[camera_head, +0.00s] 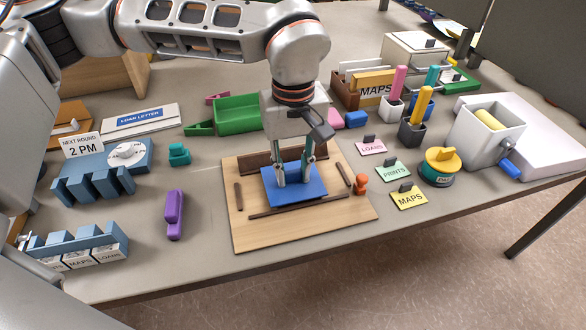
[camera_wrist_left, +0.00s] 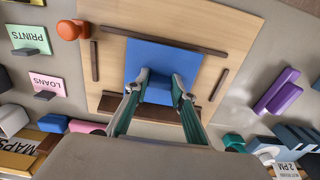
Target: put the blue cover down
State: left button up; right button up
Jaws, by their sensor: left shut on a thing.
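The blue cover (camera_head: 308,191) is a flat blue piece over the middle of a wooden board (camera_head: 250,228) with dark strips around it. My left gripper (camera_head: 293,180) points down from above and is shut on the cover's raised part. In the left wrist view the blue cover (camera_wrist_left: 160,56) lies between the strips, and the left fingertips (camera_wrist_left: 159,86) are on either side of its blue block. The cover looks level and low over the board; I cannot tell whether it touches. My right gripper is not in view.
An orange knob (camera_head: 361,185) stands at the board's right edge. Label cards, including a yellow MAPS card (camera_head: 409,197), lie to the right. A purple piece (camera_head: 174,214) and blue racks are on the left. A green tray (camera_head: 238,115) stands behind. The table's front strip is clear.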

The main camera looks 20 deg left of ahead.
aim_at(293, 172)
pick_arm(q)
jog(key=shift+f, duration=0.15)
jog(key=o, duration=1.1)
notch_tip(293, 172, up, 12)
jog(key=p, duration=0.1)
jog(key=shift+r, duration=0.2)
